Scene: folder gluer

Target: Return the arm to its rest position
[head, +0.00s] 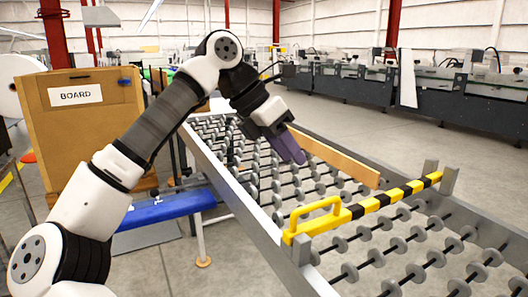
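My arm reaches from the lower left up to an elbow and down over the roller conveyor (225,190). My gripper (292,158) is above the conveyor rollers, pointing down and to the right. Its purple finger parts look close together, but the gap between them cannot be made out. I see no separate object clearly held. The fingertips are near the left end of a wooden bar (335,158); whether they touch anything cannot be told.
A yellow-and-black striped bar (395,193) with a yellow handle (318,217) crosses the conveyor. A wooden BOARD cabinet (85,125) stands at left behind my arm. A blue bench (168,208) is beside the conveyor. Grey machines (450,95) line the back right, with open floor before them.

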